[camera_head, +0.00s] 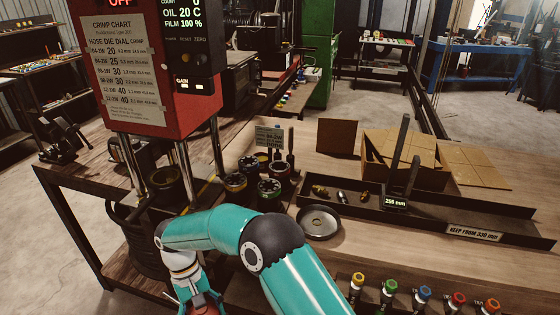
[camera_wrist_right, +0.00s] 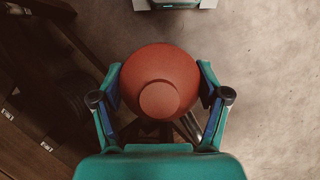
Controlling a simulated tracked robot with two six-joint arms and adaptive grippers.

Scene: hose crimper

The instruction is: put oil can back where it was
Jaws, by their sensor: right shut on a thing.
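The red oil can (camera_wrist_right: 160,75) is between the two fingers of my right gripper (camera_wrist_right: 159,92) in the right wrist view, seen from its rounded end. Both fingers press on its sides. In the head view only a bit of the red can (camera_head: 207,303) shows at the bottom edge, below my right wrist, in front of the bench. The can's spout and the rest of it are hidden. A round shallow metal dish (camera_head: 318,222) sits empty on the bench, right of my bent teal arm. My left gripper is out of view.
The red crimper (camera_head: 150,125) stands on the bench at left. Die rings (camera_head: 270,190) cluster behind my arm. A long dark tray (camera_head: 430,208) with fittings lies right of the dish. Bare wood lies around the dish.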

